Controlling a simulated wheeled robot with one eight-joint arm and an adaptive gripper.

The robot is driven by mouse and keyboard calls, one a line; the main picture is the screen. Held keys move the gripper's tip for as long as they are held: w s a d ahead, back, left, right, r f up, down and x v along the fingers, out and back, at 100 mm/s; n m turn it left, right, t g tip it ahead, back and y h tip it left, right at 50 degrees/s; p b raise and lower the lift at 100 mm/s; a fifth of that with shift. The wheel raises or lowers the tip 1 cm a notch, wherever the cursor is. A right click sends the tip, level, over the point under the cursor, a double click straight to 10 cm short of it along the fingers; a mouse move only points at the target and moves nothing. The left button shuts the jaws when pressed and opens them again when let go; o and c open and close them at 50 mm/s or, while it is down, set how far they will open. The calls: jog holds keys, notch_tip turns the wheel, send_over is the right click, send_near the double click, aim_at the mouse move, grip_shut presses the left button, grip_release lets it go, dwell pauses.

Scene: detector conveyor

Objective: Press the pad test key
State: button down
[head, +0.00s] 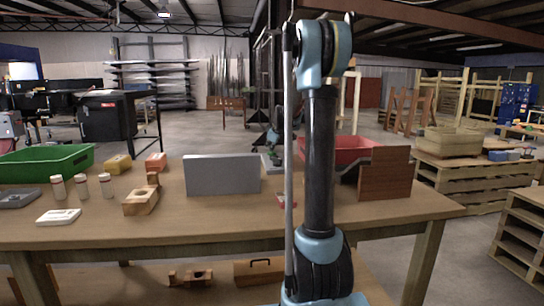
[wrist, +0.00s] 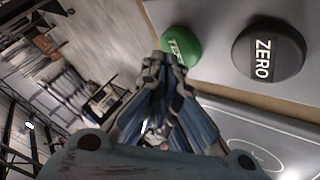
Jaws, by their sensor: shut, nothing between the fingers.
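The pad test key is a round green button marked TEST (wrist: 181,44) at the top middle of the wrist view, on a pale panel (wrist: 215,17). A larger black button marked ZERO (wrist: 269,53) sits to its right. My gripper (wrist: 165,64) is shut and empty. Its fingertips overlap the lower left edge of the green key in the wrist view; I cannot tell whether they touch it. In the head view my arm stands in front of this spot, and I cannot make out the keys there.
A grey upright panel (head: 222,175) stands mid-table (head: 215,222), left of my arm. A brown board (head: 385,174) and a red bin (head: 350,146) are to the right. A green crate (head: 45,163), vials (head: 82,186) and a holed wooden block (head: 141,202) are to the left.

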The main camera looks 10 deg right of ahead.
jog(key=shift+f, duration=0.45)
dwell(0.6)
jog(key=shift+r, duration=0.9)
jog(key=shift+r, duration=2.5)
